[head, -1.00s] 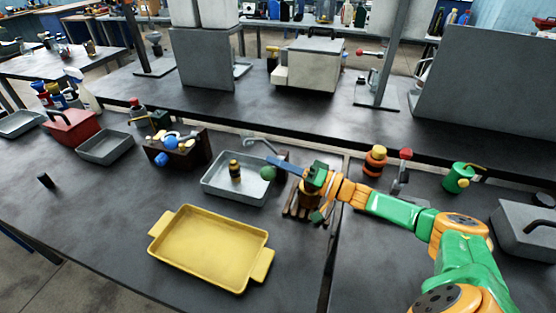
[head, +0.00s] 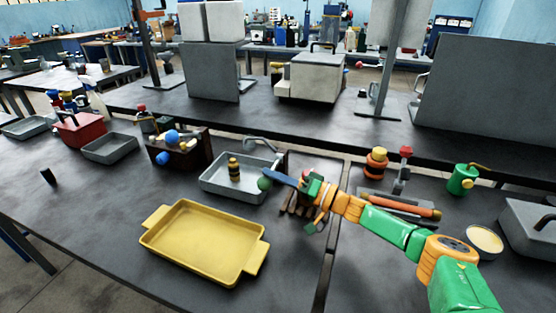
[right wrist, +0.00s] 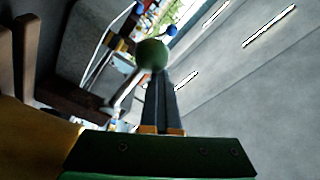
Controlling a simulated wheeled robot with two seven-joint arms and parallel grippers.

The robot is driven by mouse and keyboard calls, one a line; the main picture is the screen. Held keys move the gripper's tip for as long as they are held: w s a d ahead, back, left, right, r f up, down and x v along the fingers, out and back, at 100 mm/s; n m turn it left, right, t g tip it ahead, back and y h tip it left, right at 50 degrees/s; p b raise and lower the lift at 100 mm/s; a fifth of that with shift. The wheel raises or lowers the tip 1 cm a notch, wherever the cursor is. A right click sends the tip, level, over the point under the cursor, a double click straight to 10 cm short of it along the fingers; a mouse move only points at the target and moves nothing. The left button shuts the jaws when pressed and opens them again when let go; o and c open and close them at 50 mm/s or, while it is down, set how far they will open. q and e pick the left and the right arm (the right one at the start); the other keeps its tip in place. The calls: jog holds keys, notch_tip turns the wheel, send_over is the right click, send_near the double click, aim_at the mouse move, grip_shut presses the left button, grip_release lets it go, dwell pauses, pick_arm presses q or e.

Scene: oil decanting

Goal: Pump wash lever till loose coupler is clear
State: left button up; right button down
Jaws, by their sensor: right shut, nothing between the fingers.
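A dark coupler with yellow bands (head: 234,171) stands upright in the grey wash basin (head: 212,187), under or near a curved grey spout (head: 262,145). A green ball knob (head: 264,183), apparently the wash lever's end, is at the basin's right side. It also shows in the right wrist view (right wrist: 151,54). My right gripper (head: 270,173) is shut and empty, its dark fingers (right wrist: 160,92) at the knob; whether they touch it, I cannot tell. Any dirt on the coupler is too small to make out. My left gripper is out of view.
A yellow tray (head: 150,241) lies in front of the basin. A dark rack with blue balls (head: 192,160) stands to its left, beside a grey tray (head: 110,160). A wooden slatted stand is under my right gripper. An orange-and-black container (head: 376,166) and green can (head: 462,180) stand right.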

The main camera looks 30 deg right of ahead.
jog(key=shift+f, duration=0.1)
jog(key=b+v, duration=0.1)
jog(key=v, duration=0.6)
dwell(0.7)
